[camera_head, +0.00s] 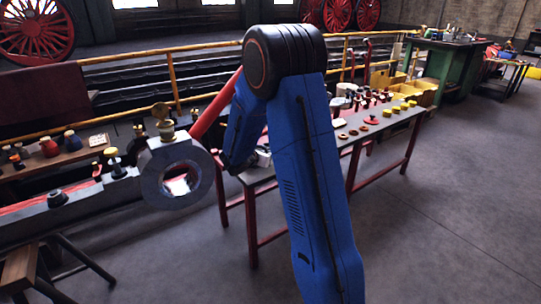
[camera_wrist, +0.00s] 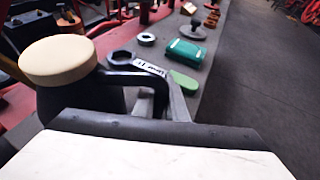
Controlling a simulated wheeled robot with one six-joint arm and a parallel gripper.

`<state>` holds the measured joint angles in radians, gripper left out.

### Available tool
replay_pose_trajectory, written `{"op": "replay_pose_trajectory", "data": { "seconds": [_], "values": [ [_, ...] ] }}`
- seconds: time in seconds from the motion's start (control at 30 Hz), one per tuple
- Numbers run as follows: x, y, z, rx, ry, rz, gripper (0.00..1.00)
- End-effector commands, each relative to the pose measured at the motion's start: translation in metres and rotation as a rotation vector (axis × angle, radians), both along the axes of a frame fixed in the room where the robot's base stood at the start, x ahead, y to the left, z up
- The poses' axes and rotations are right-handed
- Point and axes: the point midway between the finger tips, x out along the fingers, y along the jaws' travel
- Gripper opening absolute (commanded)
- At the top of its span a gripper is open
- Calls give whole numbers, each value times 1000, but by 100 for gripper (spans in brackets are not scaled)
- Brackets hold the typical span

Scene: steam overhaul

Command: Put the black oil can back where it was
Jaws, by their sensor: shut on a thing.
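In the wrist view a black can with a cream round lid (camera_wrist: 58,62) stands close at the left. Its black handle (camera_wrist: 125,78) reaches right to the fingers of my gripper (camera_wrist: 165,100), which are shut on it. A small light label with writing shows by the fingers. The can's lower part is hidden by my gripper's body. In the head view my blue arm bends down over the near end of the red-legged table, and it hides the can and most of my gripper.
The red-legged table (camera_head: 262,180) bears several small parts. A large steel rod with a ring end (camera_head: 178,172) stands left of my arm. Floor at right is clear.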

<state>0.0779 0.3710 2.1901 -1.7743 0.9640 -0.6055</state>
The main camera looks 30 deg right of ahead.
Motion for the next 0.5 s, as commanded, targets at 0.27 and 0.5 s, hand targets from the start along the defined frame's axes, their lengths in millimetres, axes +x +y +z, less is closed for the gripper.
{"op": "replay_pose_trajectory", "data": {
  "seconds": [0.27,0.5],
  "values": [
    [0,0,0,-1,-3,0,0],
    [0,0,-2,0,-2,1,30]
  ]
}}
